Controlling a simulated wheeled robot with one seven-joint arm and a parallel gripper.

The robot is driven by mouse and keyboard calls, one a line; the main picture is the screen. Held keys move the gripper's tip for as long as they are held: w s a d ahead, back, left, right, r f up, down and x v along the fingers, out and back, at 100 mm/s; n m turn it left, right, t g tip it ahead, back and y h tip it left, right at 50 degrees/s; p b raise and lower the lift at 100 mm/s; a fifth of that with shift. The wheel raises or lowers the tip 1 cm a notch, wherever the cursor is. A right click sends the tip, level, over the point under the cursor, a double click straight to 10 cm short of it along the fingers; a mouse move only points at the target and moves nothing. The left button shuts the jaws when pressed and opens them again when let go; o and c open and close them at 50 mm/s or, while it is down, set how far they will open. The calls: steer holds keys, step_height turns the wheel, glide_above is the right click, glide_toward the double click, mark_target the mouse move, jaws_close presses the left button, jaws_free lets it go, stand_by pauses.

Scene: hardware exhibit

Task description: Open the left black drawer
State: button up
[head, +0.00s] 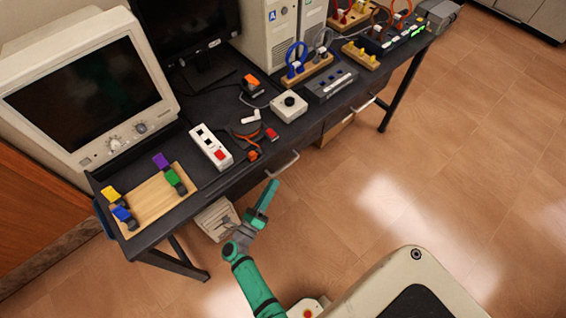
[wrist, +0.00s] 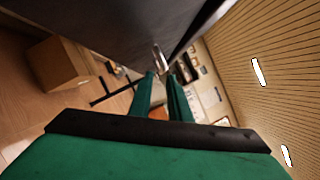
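The black desk (head: 205,180) has a left black drawer under its front edge, and the drawer front looks flush and is mostly hidden by the desktop. Its pale metal handle (head: 284,165) sticks out toward the floor side. My gripper (head: 270,190) is just in front of and below this handle. In the wrist view my two green fingers (wrist: 161,76) are apart with a gap between them. The handle (wrist: 157,58) shows just beyond the fingertips, in line with the gap. I cannot tell whether a finger touches it.
A second drawer handle (head: 364,104) is farther right. On the desk stand an old monitor (head: 90,95), a wooden tray with coloured clips (head: 150,205) and a white power strip (head: 211,147). A pale box (head: 215,218) is under the desk. The floor right of my arm is clear.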

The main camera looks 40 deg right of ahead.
mark_target(286, 166)
steer(key=shift+s+x, duration=0.2)
steer(key=shift+x, duration=2.15)
steer(key=shift+s+x, duration=0.2)
steer(key=shift+x, duration=2.2)
steer(key=shift+d+r, duration=0.1)
steer(key=shift+d, duration=0.05)
steer(key=shift+c, duration=0.3)
jaws_close()
